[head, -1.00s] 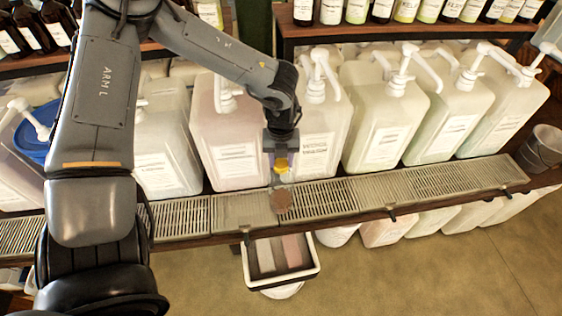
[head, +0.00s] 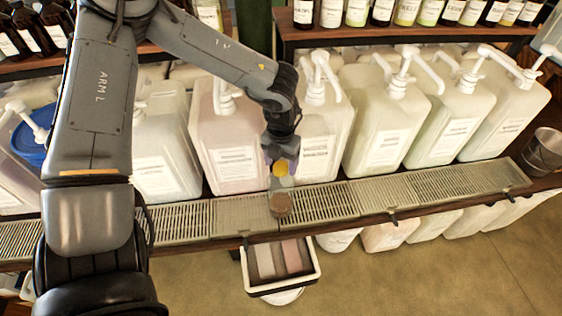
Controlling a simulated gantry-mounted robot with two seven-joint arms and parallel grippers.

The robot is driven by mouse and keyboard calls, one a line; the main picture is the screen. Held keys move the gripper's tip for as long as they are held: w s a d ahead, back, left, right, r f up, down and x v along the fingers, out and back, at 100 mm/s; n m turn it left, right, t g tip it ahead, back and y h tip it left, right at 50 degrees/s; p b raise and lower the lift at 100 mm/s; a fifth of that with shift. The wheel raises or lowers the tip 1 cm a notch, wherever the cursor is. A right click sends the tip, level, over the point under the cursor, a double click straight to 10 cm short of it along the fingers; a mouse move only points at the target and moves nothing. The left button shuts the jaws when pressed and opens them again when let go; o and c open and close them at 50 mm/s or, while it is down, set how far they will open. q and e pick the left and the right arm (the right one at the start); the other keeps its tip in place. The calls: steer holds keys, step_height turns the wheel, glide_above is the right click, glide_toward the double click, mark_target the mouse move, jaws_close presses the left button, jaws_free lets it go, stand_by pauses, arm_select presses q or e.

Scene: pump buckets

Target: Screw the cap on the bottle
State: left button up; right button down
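A small bottle (head: 280,204), clear at the top and brownish lower down, stands on the metal drip tray at the middle of the head view. The yellow cap (head: 280,168) is directly above it in the picture, at the tip of my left gripper (head: 281,158). My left gripper points down over the bottle. Its fingers are small and partly hidden, so I cannot tell how firmly they close on the cap. I also cannot tell whether the cap touches the bottle's neck. My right gripper is out of view.
Large pump containers (head: 384,130) stand in a row just behind the slatted drip tray (head: 435,183). A metal bucket (head: 543,152) is at the right end. A black-and-white bin (head: 279,262) hangs below the front edge. The floor in front is clear.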

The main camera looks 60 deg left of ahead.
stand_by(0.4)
arm_select(q)
steer(key=shift+f+n+b, duration=0.15)
steer(key=shift+n+b, duration=0.4)
steer(key=shift+n, duration=0.65)
steer(key=n+b, duration=0.1)
steer(key=n, duration=0.3)
steer(key=n+b, duration=0.2)
steer(key=n, duration=0.6)
steer(key=shift+r+n+b, duration=0.2)
steer(key=shift+n+b, duration=0.1)
steer(key=shift+c, duration=0.2)
steer(key=c, duration=1.1)
steer(key=shift+c, duration=0.2)
